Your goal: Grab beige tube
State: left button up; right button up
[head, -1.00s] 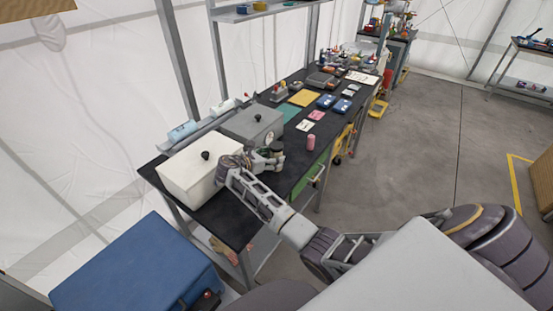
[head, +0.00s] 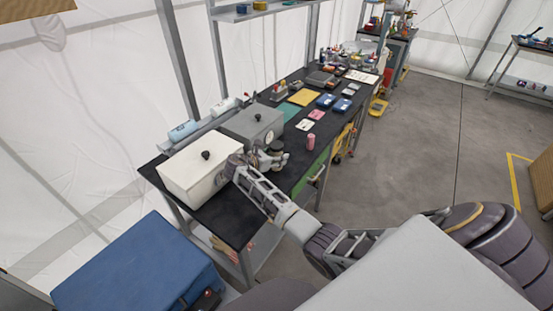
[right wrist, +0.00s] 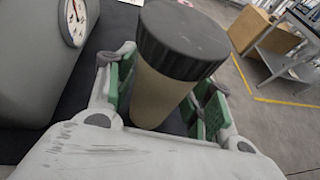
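The beige tube (right wrist: 162,95) with a wide black cap stands on the black bench top in the right wrist view. It also shows small in the head view, where its dark cap (head: 277,146) is clearest. My right gripper (right wrist: 168,95) has its green-padded fingers on either side of the tube, below the cap. A dark gap shows between the tube and the right-hand finger, so the gripper looks open around it. In the head view the right gripper (head: 270,159) is low over the bench at the tube. My left gripper is not in view.
A white lidded box (head: 195,178) and a grey box (head: 250,127) with a dial stand beside the gripper. A pink cylinder (head: 310,142) stands near the bench's front edge. Cards and small boxes lie farther along the bench. A blue case (head: 135,265) is in front.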

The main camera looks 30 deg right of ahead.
aim_at(277, 144)
jog(key=c, duration=0.8)
jog(key=shift+o, duration=0.2)
jog(key=shift+r, duration=0.15)
jog(key=shift+r, duration=4.9)
